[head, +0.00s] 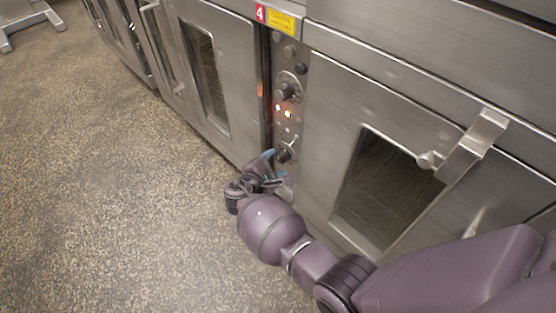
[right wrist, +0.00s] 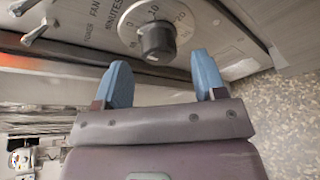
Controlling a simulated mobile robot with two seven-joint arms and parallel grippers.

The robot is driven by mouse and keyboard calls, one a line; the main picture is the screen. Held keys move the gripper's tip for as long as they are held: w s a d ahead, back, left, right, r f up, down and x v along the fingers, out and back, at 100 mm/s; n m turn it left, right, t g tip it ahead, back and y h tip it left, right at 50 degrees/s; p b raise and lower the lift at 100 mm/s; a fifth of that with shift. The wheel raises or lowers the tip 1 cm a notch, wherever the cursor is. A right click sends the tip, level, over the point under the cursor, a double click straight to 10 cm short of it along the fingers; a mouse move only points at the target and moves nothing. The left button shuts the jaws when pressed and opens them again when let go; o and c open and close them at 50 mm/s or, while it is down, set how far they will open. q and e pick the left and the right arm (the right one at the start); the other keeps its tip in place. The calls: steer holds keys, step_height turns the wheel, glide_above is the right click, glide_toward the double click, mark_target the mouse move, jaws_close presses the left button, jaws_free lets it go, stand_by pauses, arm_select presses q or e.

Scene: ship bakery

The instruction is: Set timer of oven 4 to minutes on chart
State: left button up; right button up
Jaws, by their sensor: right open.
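The oven 4 control panel (head: 292,117) is a narrow upright metal strip between two oven doors, under a red label with a white 4 (head: 260,13). The timer knob (head: 285,155) is the lower dark knob. In the right wrist view, the timer knob (right wrist: 157,42) sits on a round dial (right wrist: 183,35) marked MINUTES with 0, 10 and 20 readable. My right gripper (head: 275,165) is open just in front of the timer. Its two blue fingertips (right wrist: 161,72) stand apart, with the knob beyond the gap between them. Its exact setting is unclear. No minutes chart shows. My left gripper is out of view.
An upper knob (head: 287,90) and red lights (head: 283,111) are above the timer. Small switches (right wrist: 35,32) show beside the dial. A door with a protruding handle (head: 468,145) is at the right. The speckled floor (head: 110,190) at left is clear.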

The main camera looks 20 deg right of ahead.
mark_target(280, 160)
steer(key=shift+x, duration=1.15)
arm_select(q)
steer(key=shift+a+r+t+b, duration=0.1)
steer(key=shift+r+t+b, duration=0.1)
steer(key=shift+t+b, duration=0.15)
arm_select(e)
steer(key=shift+w+d+f, duration=0.15)
steer(key=shift+w+d, duration=0.1)
steer(key=shift+d, duration=0.1)
steer(key=shift+c, duration=0.4)
steer(key=c, duration=0.8)
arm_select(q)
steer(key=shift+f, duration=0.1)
arm_select(e)
steer(key=shift+m, duration=0.3)
steer(key=m+t, duration=0.2)
steer(key=m, duration=0.1)
steer(key=shift+s+f, duration=0.1)
steer(key=m+t+h, duration=0.1)
steer(key=m, duration=0.3)
steer(key=shift+m, duration=0.3)
